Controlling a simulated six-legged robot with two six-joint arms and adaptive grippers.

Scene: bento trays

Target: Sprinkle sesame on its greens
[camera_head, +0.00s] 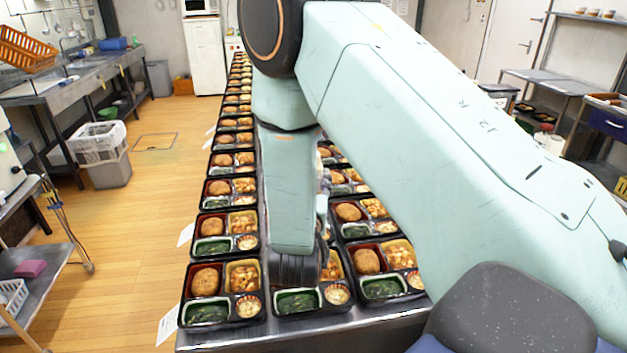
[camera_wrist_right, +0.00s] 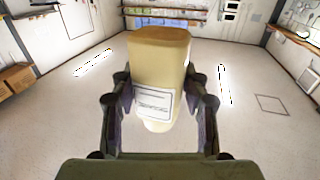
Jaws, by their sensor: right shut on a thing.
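My right gripper (camera_wrist_right: 158,80) is shut on a beige shaker (camera_wrist_right: 160,55) with a white printed label, seen in the right wrist view. The greens of the left front tray (camera_head: 207,313) and right front tray (camera_head: 383,288) also show. I cannot make out sesame on any of them. My left gripper is not in view.
Rows of filled bento trays run back along a long metal table (camera_head: 300,333), close together. My right arm covers much of the right rows. A steel side shelf (camera_head: 45,258) stands at far left.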

